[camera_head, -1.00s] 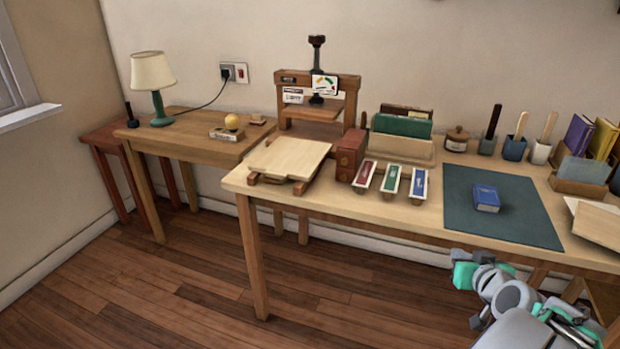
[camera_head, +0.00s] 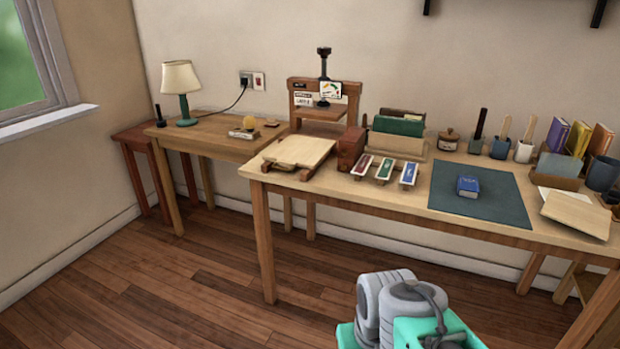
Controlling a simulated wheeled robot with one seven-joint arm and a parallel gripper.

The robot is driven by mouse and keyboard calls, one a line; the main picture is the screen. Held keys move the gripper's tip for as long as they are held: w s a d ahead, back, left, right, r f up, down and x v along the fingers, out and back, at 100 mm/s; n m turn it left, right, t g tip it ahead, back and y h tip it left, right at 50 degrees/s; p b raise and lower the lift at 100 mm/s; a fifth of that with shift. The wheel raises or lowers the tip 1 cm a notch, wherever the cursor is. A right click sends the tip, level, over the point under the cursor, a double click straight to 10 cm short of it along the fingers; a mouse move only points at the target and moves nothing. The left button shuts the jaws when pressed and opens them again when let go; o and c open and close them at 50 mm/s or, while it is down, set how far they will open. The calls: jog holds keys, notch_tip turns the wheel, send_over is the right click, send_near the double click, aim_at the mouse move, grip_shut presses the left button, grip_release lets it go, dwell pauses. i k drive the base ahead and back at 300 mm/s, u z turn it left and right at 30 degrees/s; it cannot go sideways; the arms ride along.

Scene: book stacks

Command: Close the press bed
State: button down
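The wooden book press (camera_head: 323,101) stands at the back left of the long table, with a dark screw rising through its top beam. Its press bed (camera_head: 299,151), a pale flat board, is slid out toward the front, sticking out from the frame over runners. The bed's top looks bare. Part of my grey and teal arm shows at the bottom, low in front of the table and well away from the bed. My gripper's fingers cannot be made out.
A reddish-brown block (camera_head: 350,148) stands right of the bed, beside several coloured label strips (camera_head: 384,169). A blue book (camera_head: 468,186) lies on a dark mat (camera_head: 506,200). A lamp (camera_head: 181,84) stands on the left side table (camera_head: 214,137). The floor before the tables is open.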

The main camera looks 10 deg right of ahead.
aim_at(296, 150)
jog(key=u, duration=1.25)
jog(key=i, duration=1.85)
jog(key=z, duration=0.65)
